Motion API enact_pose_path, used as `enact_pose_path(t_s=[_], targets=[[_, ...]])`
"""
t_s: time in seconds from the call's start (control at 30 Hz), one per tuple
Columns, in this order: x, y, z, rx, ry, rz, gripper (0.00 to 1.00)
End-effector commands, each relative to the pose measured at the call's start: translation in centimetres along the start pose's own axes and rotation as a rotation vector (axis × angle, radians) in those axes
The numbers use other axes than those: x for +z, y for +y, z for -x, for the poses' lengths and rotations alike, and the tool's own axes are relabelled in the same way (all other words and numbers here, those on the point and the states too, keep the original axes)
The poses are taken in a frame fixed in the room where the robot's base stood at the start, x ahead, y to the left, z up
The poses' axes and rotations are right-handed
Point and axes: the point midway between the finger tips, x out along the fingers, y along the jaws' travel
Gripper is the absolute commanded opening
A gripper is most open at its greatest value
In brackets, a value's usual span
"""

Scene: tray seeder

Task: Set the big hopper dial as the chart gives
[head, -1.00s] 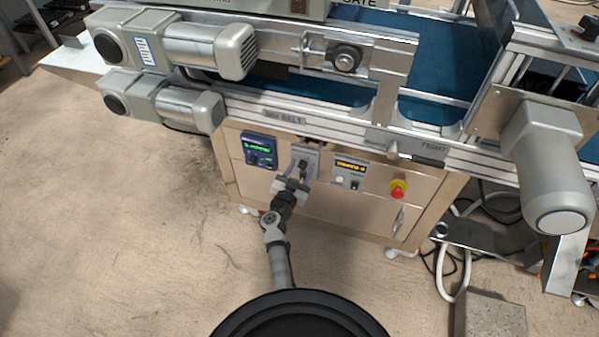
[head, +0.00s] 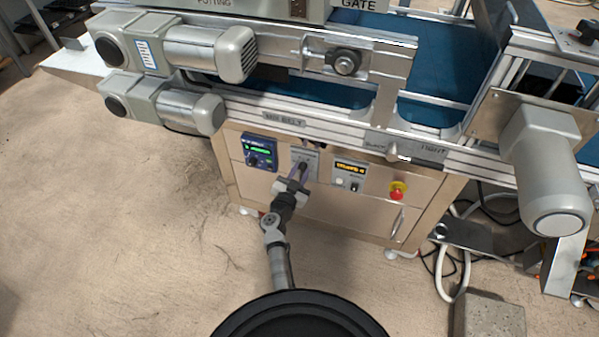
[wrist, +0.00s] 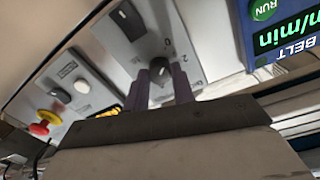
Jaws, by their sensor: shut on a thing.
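A small grey control panel (head: 312,157) is on the front of the beige cabinet. In the wrist view the panel (wrist: 190,45) carries a dark round dial (wrist: 160,68) with a scale; a 2 and a 0 are readable near it. My gripper (head: 301,169) reaches the panel from below. In the wrist view my gripper (wrist: 160,82) has its two dark fingers on either side of the dial, shut on it. The fingers hide part of the dial and scale, and its exact setting cannot be read. No chart shows in these frames.
A red emergency button (head: 397,191) is farther right. The machine frame and motors (head: 555,190) overhang the cabinet. Open floor lies left.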

Motion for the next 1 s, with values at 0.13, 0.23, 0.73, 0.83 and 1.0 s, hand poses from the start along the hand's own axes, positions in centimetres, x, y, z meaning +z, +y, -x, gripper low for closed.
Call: enact_pose_path(t_s=[0.13, 0.23, 0.73, 0.83, 1.0], targets=[[-0.2, -0.06, 0.04, 0.002, -0.007, -0.108, 0.02], [-0.19, -0.06, 0.05, 0.002, -0.011, -0.198, 0.02], [-0.11, 0.04, 0.05, 0.007, -0.034, -0.673, 0.02], [-0.08, 0.06, 0.05, 0.008, -0.039, -0.769, 0.02], [-0.02, 0.11, 0.06, 0.01, -0.048, -0.931, 0.02]])
